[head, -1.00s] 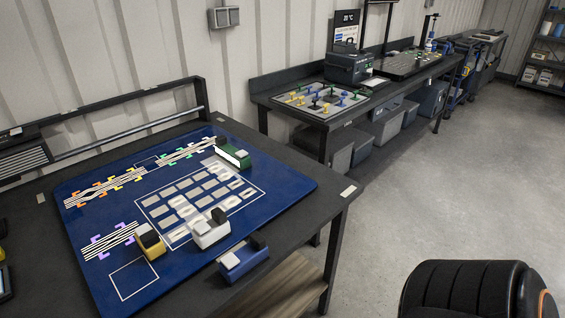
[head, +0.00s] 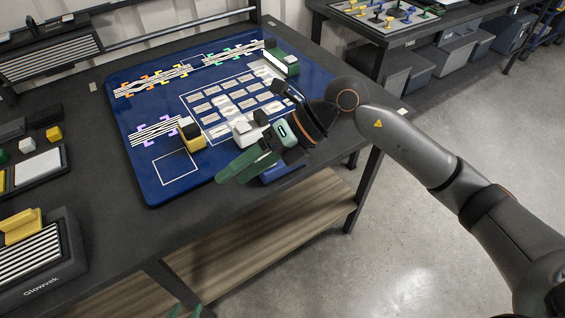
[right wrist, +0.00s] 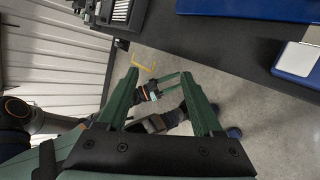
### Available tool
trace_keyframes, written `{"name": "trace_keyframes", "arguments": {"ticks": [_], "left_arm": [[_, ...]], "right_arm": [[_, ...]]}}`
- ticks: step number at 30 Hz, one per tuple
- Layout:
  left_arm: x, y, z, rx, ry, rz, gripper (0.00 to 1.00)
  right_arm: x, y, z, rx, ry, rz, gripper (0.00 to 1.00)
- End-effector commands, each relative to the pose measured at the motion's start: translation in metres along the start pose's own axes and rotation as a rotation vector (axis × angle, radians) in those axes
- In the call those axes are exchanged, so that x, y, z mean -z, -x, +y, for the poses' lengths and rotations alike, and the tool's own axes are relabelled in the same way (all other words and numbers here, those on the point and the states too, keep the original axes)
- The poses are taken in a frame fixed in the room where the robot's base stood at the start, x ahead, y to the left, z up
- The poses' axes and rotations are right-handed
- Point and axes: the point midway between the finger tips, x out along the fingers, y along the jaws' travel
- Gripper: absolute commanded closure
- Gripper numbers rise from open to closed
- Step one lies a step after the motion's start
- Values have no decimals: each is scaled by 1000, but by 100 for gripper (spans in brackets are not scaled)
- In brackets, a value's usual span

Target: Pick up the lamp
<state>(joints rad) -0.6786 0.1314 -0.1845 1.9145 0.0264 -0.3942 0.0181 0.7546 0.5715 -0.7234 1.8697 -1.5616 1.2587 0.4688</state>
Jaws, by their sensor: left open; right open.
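No thing is plainly marked as the lamp. A black unit lettered "Glowvek" (head: 45,272), with a glowing striped face and a yellow piece on top, stands on the bench at the front left; it may be the lamp. My right gripper (head: 229,174) is open and empty over the bench's front edge, beside the blue block (head: 280,172), which it partly hides. In the right wrist view its green fingers (right wrist: 160,73) are spread with nothing between them, and the blue block (right wrist: 299,60) is at the right. My left gripper (head: 186,312) barely shows at the bottom edge, below the bench top.
A blue mat (head: 168,195) bears a yellow block (head: 191,136), a white block (head: 243,130), a green block (head: 284,63) and striped strips. A striped panel (head: 48,60) stands at the back left. A tray (head: 38,168) lies at the left. Bare bench top lies between Glowvek unit and mat.

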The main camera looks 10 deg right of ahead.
Motion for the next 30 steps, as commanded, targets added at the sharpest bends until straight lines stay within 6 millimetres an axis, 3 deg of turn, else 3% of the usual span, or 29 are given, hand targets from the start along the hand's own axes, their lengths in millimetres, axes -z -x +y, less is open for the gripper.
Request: {"name": "trace_keyframes", "arguments": {"ticks": [3, 6, 9, 12, 16, 24, 30], "left_arm": [[-3, -2, 0, 0, 0, -1, 50], [-4, -3, 0, 0, 0, -1, 50], [-5, -4, 0, 0, 0, -1, 50], [-5, -4, 0, 0, 0, -1, 50], [-4, -3, 0, 0, 1, -1, 50], [0, 1, 0, 1, 1, -1, 50], [1, 2, 0, 1, 1, -1, 50]], "right_arm": [[-19, 46, -47, 369, 83, 21, 32], [-34, 90, -73, 611, 96, 8, 32], [-44, 125, -87, 776, 86, -13, 32], [-48, 146, -94, 866, 74, -27, 32], [-50, 146, -105, 899, 66, -31, 32], [-53, 115, -141, 895, 67, -30, 32], [-54, 104, -152, 894, 70, -33, 32]]}}
